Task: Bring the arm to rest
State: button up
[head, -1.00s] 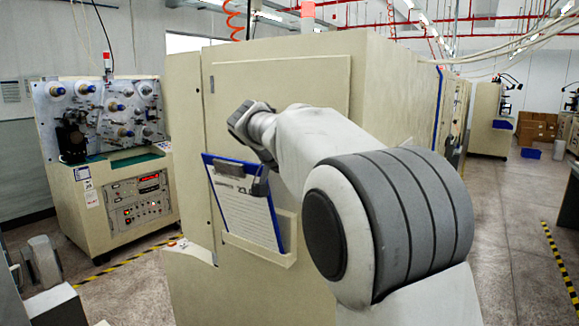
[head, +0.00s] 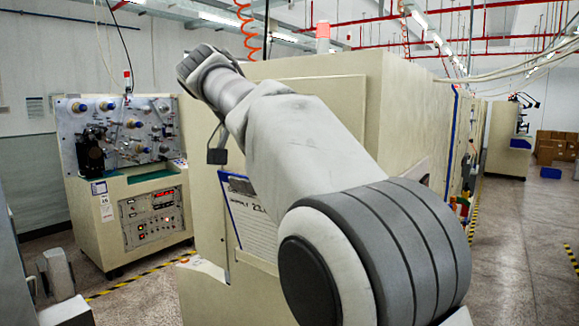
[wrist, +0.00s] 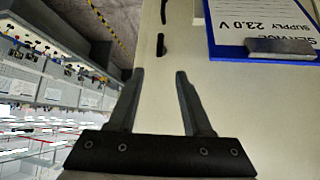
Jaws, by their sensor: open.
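My gripper (wrist: 160,75) shows in the wrist view with its two dark fingers apart and nothing between them. In the head view my arm reaches up and left in front of a large beige cabinet (head: 300,85), and the dark end of the gripper (head: 217,154) hangs beside the cabinet front, above the clipboard. The blue clipboard (head: 250,215) with a printed white sheet stands in a holder on the cabinet, partly hidden by my arm. In the wrist view the clipboard (wrist: 228,52) appears upside down at upper right, apart from the fingers; its sheet reads "SUPPLY 23.0 V".
A winding machine (head: 125,180) with spools and a control panel stands at the left. Yellow-black floor tape (head: 125,285) runs in front of it. An aisle (head: 515,230) lies open at the right, with cardboard boxes (head: 555,145) at its far end.

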jog(key=s+d+f+n+y+b, duration=0.35)
jog(key=s+d+f+n, duration=0.25)
jog(key=s+d+f, duration=0.4)
jog(key=s+f+n+y+b, duration=0.1)
jog(key=s+f+n+y, duration=0.2)
jog(key=s+f, duration=1.5)
jog(key=shift+s+f+n+y, duration=0.15)
jog(key=shift+f+n+y, duration=0.2)
jog(key=shift+n, duration=0.25)
